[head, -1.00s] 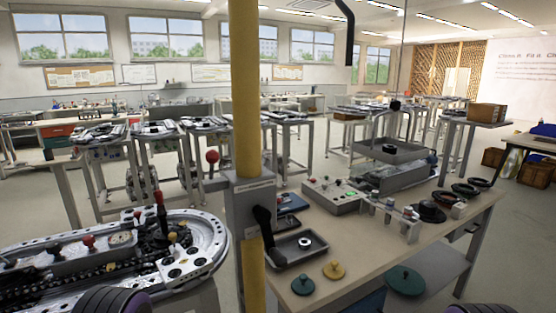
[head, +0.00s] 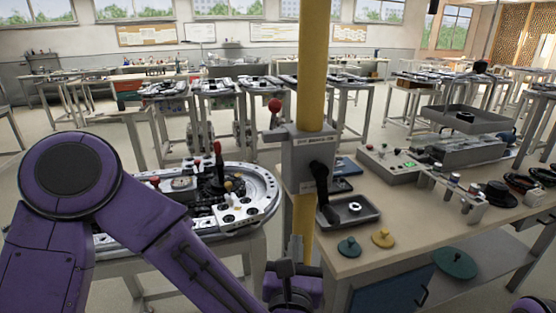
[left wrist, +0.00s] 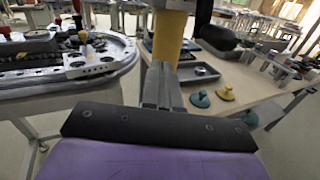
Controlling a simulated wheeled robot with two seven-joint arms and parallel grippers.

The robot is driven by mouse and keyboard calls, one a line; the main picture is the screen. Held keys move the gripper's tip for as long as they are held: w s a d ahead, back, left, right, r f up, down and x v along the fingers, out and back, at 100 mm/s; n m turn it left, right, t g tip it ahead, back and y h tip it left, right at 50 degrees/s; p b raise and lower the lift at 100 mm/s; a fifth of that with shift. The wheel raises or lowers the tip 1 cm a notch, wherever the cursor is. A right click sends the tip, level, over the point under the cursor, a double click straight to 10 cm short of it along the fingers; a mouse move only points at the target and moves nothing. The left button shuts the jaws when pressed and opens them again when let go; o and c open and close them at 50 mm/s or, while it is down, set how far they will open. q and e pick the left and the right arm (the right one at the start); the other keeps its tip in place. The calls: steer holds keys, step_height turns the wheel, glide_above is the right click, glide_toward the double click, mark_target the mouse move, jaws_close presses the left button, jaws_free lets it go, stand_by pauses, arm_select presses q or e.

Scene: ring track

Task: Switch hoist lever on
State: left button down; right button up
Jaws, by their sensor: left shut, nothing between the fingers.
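A grey control box (head: 309,160) is fixed to a yellow post (head: 313,65). A lever with a red ball knob (head: 275,105) stands up from its left side. A black handle (head: 320,186) hangs on its front, with its lower end over the tray. No label tells me which is the hoist lever. My left gripper (head: 291,246) is shut and empty, below the box and in front of the post, apart from both levers. In the left wrist view its closed fingers (left wrist: 162,85) point toward the post. My right gripper is out of view.
The workbench (head: 400,225) on the right holds a grey tray (head: 367,212), green and yellow knobbed discs (head: 382,238) and a button panel (head: 390,163). The oval ring track (head: 262,188) stands left of the post, partly behind my left arm.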

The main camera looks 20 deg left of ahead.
arm_select(q)
step_height(320, 180, up, 10)
steer(key=s+n+t+y, duration=0.1)
steer(key=s+n+y, duration=0.1)
steer(key=n, duration=0.6)
steer(key=n+y, duration=0.2)
steer(key=n, duration=1)
glide_toward(276, 109)
steer(key=shift+t, duration=0.4)
steer(key=p+x, duration=0.6)
steer(key=p, duration=0.1)
steer(key=shift+w+a+f+p, duration=0.1)
steer(key=shift+a+f+p, duration=0.05)
steer(key=shift+p, duration=0.25)
steer(key=shift+w+a, duration=0.15)
steer(key=shift+w, duration=0.25)
steer(key=shift+f, duration=0.1)
